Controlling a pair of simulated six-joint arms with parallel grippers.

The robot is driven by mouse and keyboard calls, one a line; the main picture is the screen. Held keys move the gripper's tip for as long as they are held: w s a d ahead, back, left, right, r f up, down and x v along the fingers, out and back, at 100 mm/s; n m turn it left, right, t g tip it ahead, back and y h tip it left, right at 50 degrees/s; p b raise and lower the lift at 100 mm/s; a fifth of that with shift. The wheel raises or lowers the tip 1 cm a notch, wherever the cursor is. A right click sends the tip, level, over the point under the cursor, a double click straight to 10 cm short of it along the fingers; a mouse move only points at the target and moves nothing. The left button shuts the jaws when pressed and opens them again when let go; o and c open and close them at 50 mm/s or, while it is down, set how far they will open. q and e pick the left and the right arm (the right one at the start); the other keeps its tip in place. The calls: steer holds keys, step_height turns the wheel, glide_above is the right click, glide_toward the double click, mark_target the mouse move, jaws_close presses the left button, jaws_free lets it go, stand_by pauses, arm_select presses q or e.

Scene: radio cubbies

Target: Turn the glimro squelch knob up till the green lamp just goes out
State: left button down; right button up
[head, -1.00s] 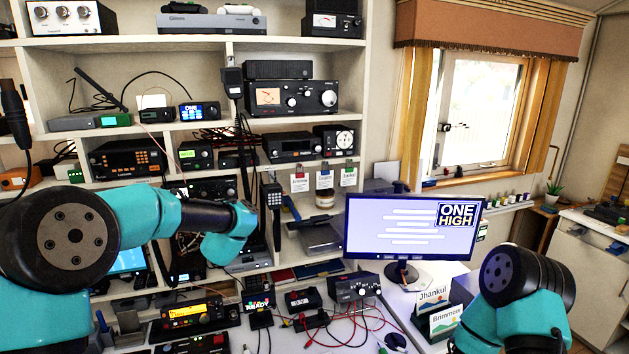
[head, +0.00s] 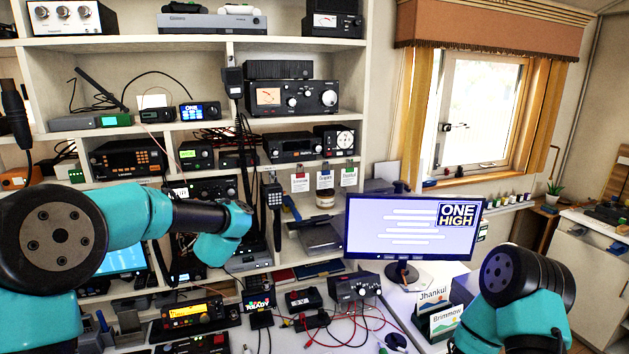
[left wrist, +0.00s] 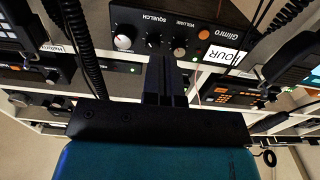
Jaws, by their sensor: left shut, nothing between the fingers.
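In the left wrist view the Glimro radio (left wrist: 215,22) is a black box with its lettering upside down in the picture. Its front has SQUELCH and VOLUME labels. A pale-faced knob (left wrist: 123,42) sits at the left and a black knob (left wrist: 153,41) beside it. An orange button or lamp (left wrist: 204,35) sits further right. In the head view my arm hides this gripper. My right gripper is out of view.
A coiled black cord (left wrist: 82,50) hangs to the left. Other radios crowd the shelves. In the head view a monitor (head: 395,240) and loose cables (head: 350,325) occupy the desk.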

mark_target(219, 197)
arm_select(q)
steer(key=x, duration=0.5)
steer(key=shift+w, duration=0.1)
steer(key=shift+w+a, duration=0.15)
steer(key=shift+w, duration=0.05)
steer(key=shift+w+a+r, duration=0.15)
steer(key=shift+a+r, duration=0.05)
steer(key=shift+a, duration=0.1)
steer(key=shift+w+d+r, duration=0.1)
steer(key=shift+d, duration=0.5)
stand_by(1.0)
steer(key=shift+f, duration=0.4)
stand_by(0.4)
